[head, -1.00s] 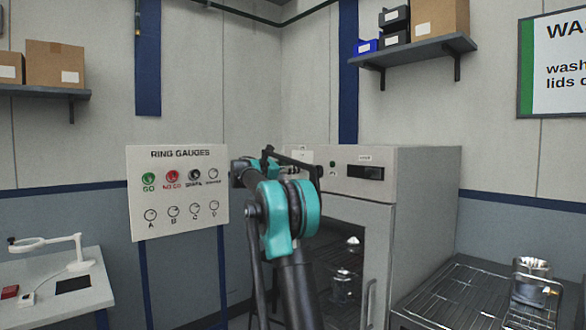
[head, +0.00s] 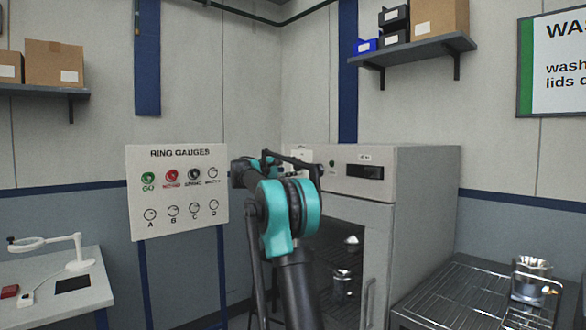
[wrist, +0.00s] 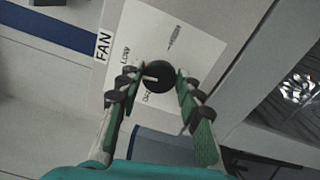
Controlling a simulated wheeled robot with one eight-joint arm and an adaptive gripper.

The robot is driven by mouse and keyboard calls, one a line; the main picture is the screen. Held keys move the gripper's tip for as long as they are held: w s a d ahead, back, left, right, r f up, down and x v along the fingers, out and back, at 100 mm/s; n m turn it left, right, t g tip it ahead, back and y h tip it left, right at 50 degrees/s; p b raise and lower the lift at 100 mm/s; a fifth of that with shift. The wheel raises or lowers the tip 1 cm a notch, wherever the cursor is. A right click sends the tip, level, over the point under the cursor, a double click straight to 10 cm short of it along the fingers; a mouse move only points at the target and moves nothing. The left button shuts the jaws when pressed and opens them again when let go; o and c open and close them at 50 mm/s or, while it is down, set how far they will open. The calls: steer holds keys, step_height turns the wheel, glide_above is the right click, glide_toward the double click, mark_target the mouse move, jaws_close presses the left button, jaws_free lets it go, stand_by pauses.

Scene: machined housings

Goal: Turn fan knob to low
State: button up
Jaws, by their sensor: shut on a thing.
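The fan knob (wrist: 159,79) is round and black with a white pointer mark, on a white plate (wrist: 205,48) beside a FAN label. In the wrist view the mark points left, between the LOW lettering (wrist: 126,56) and the lettering that looks like OFF below it. A third label at the upper right is too blurred to read. My gripper (wrist: 156,75) is shut on the knob, one finger on each side. In the head view my arm hides the knob and gripper; part of the plate (head: 302,154) shows behind it.
A RING GAUGES board (head: 180,190) stands left of my arm. A wire rack (head: 450,298) with a metal housing (head: 530,280) is at right. A workbench (head: 92,290) is at left.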

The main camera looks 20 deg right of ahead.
steer(key=shift+f+m, duration=0.1)
steer(key=shift+m, duration=0.8)
steer(key=o, duration=1.1)
steer(key=shift+a, duration=0.1)
steer(key=v, duration=1.1)
steer(key=shift+s+a, duration=0.15)
steer(key=shift+a, duration=0.25)
